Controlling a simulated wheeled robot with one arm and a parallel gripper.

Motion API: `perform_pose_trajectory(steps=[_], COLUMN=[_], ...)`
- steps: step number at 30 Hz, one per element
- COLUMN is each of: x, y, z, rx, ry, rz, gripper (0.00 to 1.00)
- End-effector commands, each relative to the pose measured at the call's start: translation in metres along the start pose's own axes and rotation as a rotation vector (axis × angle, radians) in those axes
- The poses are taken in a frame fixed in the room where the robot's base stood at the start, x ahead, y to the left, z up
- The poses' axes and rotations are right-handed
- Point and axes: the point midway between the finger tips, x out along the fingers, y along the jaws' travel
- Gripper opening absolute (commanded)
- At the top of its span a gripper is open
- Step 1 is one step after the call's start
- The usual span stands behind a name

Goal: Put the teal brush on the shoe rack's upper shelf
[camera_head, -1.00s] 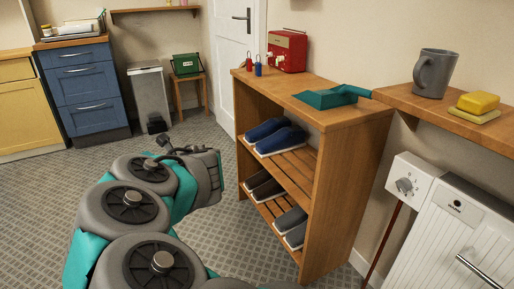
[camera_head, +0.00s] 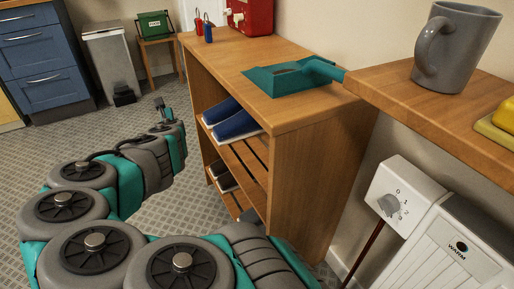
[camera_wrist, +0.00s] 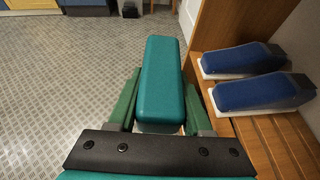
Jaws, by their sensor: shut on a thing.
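The teal brush (camera_wrist: 160,80) is a long rounded teal block between the two green fingers of my gripper (camera_wrist: 161,90), which is shut on it. In the wrist view it points away from me over the floor, just left of the rack's shelf edge. I cannot make out the brush in the head view. The wooden shoe rack (camera_head: 300,165) has a solid top and slatted shelves. Its upper shelf (camera_wrist: 285,140) holds a pair of blue shoes (camera_wrist: 235,60) towards the right in the wrist view. The near part of that shelf shows bare slats.
A teal dustpan (camera_head: 290,77) and a red appliance (camera_head: 251,14) are on the rack's top. Dark shoes (camera_head: 225,180) sit on the lower shelf. A wall shelf (camera_head: 440,105) with a grey mug (camera_head: 452,50) and a white heater (camera_head: 450,240) are to the right.

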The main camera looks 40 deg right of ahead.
Motion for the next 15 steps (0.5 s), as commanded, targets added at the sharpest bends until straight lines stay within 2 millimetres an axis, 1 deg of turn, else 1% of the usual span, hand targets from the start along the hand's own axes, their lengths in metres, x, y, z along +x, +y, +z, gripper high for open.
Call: perform_pose_trajectory(steps=[1,7,15], x=[0.002,0.003,-0.001], y=[-0.005,-0.029,-0.06], z=[-0.005,-0.016,-0.03], rx=[0.012,0.064,0.127], ry=[0.002,0.001,-0.001], rz=[-0.029,-0.152,-0.307], gripper=[0.0,0.0,0.0])
